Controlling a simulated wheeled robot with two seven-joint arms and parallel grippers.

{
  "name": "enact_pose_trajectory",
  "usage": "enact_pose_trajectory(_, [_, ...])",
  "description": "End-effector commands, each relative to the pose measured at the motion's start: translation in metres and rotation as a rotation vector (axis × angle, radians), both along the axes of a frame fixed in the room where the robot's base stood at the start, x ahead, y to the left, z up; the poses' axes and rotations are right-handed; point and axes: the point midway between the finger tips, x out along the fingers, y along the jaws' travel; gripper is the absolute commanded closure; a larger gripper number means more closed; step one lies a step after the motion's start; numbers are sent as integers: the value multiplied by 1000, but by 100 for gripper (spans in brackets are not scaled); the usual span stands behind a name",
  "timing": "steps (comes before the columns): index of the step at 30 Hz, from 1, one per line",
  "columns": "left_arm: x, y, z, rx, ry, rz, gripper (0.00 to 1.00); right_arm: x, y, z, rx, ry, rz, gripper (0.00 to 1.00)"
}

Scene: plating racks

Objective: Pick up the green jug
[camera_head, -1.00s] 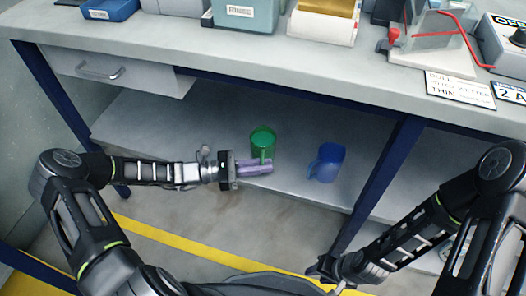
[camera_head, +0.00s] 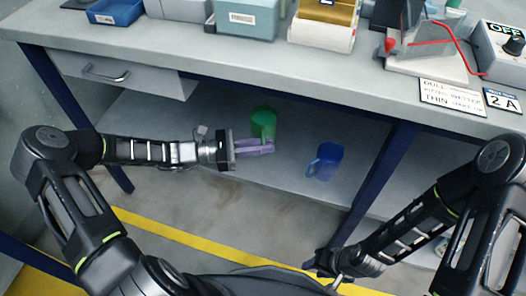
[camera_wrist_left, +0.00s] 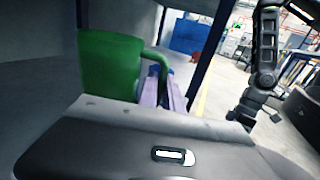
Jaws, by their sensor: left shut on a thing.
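The green jug (camera_head: 263,122) is upright, raised off the lower shelf under the workbench. My left gripper (camera_head: 256,146) is shut on the jug's handle with its purple fingers, on the near side of the jug. In the left wrist view the jug (camera_wrist_left: 108,66) stands large at left, its handle (camera_wrist_left: 157,58) running down to the fingers (camera_wrist_left: 163,92). The exact grip on the handle is partly hidden. My right gripper (camera_head: 330,264) is low at the front, away from the jug; its fingers are too dark and small to read.
A blue jug (camera_head: 326,161) stands on the lower shelf (camera_head: 200,112) to the right. The bench top (camera_head: 215,45) hangs above, with a drawer (camera_head: 122,76) at left and a dark blue leg (camera_head: 383,178) at right. Bins and a control box (camera_head: 500,45) stand on top.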

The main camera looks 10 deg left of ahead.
Motion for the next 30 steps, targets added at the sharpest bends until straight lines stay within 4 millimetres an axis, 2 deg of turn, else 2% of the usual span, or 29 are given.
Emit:
enact_pose_trajectory(1, [0, 0, 8, -1, -3, -1, 100, -1, 1, 3, 1, 1, 2, 64])
enact_pose_trajectory(4, [0, -1, 11, -2, -2, -1, 100, -1, 1, 4, 1, 2, 3, 64])
enact_pose_trajectory(24, [0, -1, 12, -2, -3, -1, 100, -1, 1, 3, 1, 1, 2, 64])
enact_pose_trajectory(30, [-5, -7, 29, 1, -4, 12, 100, -1, 1, 3, 1, 1, 2, 64])
